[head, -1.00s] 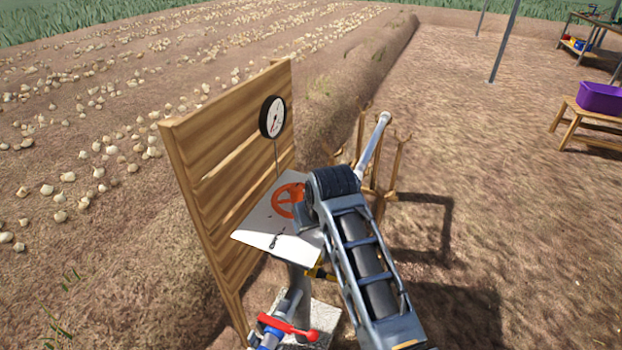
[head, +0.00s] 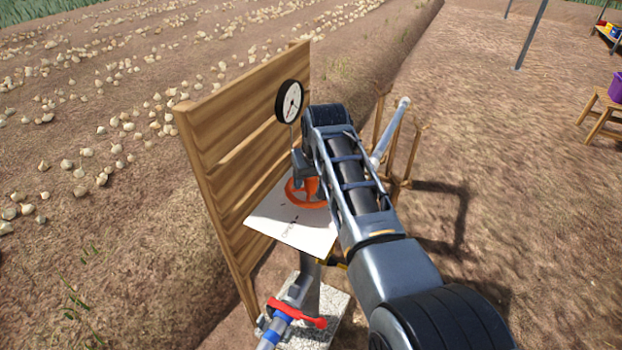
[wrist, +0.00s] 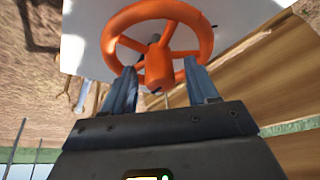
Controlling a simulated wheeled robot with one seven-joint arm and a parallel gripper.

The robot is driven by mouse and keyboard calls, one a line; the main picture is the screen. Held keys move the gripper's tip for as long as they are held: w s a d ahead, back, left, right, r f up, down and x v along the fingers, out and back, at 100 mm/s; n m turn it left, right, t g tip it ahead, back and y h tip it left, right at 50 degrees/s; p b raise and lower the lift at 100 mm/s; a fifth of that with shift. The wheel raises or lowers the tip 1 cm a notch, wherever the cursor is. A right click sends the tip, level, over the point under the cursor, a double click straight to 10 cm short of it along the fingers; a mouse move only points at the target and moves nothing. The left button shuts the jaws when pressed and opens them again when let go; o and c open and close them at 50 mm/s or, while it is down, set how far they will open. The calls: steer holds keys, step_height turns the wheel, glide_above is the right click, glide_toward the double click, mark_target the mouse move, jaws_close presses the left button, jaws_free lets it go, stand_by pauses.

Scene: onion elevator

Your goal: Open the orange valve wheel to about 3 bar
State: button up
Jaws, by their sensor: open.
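The orange valve wheel (head: 292,198) sits on a white panel (head: 279,225) beside a wooden board, partly hidden by my arm. In the wrist view the wheel (wrist: 116,27) fills the upper middle, with its spokes and central hub showing. My gripper (wrist: 159,66) is open, its two fingers apart and pointing at the wheel, one on each side of the hub in that view. I cannot tell whether they touch the wheel. In the head view my gripper (head: 303,166) is just above the wheel. The round gauge (head: 290,101) stands behind the wheel; its needle is too small to read.
The wooden board (head: 235,150) rises close to the left of the wheel. A pipe with a red lever (head: 297,313) is below the panel. A wooden rack (head: 400,160) stands behind my arm.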

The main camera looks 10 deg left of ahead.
steer(key=shift+w+a+f, duration=0.1)
steer(key=shift+w+f, duration=0.1)
steer(key=shift+f, duration=0.35)
steer(key=c, duration=1)
steer(key=shift+n, duration=0.4)
steer(key=n+b, duration=0.1)
steer(key=n, duration=0.1)
steer(key=n+g+y+b, duration=0.1)
steer(key=n, duration=0.1)
steer(key=shift+f+y+b, duration=0.2)
steer(key=shift+y+b, duration=0.1)
steer(key=shift+n+g+y+b, duration=0.4)
steer(key=shift+n+g+b, duration=0.3)
steer(key=shift+n+b, duration=1)
steer(key=shift+s+n, duration=0.1)
steer(key=shift+n, duration=0.3)
